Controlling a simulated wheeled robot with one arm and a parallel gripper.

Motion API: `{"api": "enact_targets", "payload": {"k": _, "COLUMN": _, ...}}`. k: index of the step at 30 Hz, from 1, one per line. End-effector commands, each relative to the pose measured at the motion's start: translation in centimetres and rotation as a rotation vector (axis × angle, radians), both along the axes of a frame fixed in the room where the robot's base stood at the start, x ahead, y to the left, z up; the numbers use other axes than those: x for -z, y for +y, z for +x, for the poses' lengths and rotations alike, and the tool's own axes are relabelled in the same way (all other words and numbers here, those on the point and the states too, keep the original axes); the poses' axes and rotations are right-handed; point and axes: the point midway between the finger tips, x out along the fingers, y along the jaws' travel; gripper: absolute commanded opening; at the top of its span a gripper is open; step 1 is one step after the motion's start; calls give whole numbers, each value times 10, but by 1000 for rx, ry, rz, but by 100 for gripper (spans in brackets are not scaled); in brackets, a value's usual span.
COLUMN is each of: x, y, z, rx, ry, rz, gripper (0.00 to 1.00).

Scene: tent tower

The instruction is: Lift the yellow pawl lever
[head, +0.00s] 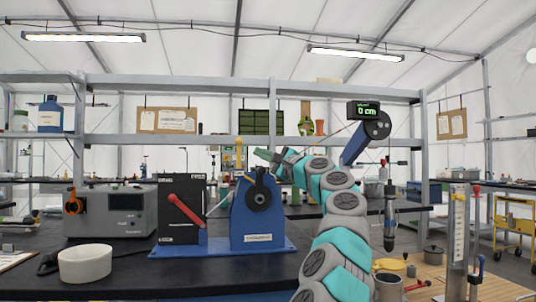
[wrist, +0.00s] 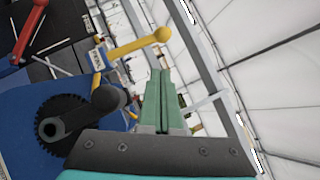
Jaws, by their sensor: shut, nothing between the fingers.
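The yellow pawl lever (wrist: 135,45) with a round knob shows in the wrist view, rising from the blue winch housing (wrist: 60,95). In the head view the lever (head: 239,150) stands upright at the top of the blue winch (head: 258,215). My gripper (wrist: 160,72) has green fingers pressed together and empty. In the wrist view its tips lie just below the knob, apart from it as far as I can tell. In the head view my gripper (head: 262,155) is right of the lever, above the winch. A dark toothed wheel (wrist: 65,122) with a black knob is beside my fingers.
A black box with a red lever (head: 187,210) stands left of the winch on the dark bench. A grey instrument (head: 110,210) and white bowl (head: 85,263) are further left. A hanging cylinder (head: 390,215) and a display reading 0 cm (head: 367,110) are at right.

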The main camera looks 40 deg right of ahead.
Motion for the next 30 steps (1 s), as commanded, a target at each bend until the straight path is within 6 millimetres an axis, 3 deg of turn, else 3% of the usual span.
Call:
{"api": "enact_targets", "payload": {"k": 8, "x": -16, "y": 23, "z": 18, "rx": -1, "ry": 0, "rz": -4, "gripper": 0}}
{"api": "enact_targets", "payload": {"k": 30, "x": -19, "y": 31, "z": 17, "rx": -4, "ry": -4, "rz": 0, "gripper": 0}}
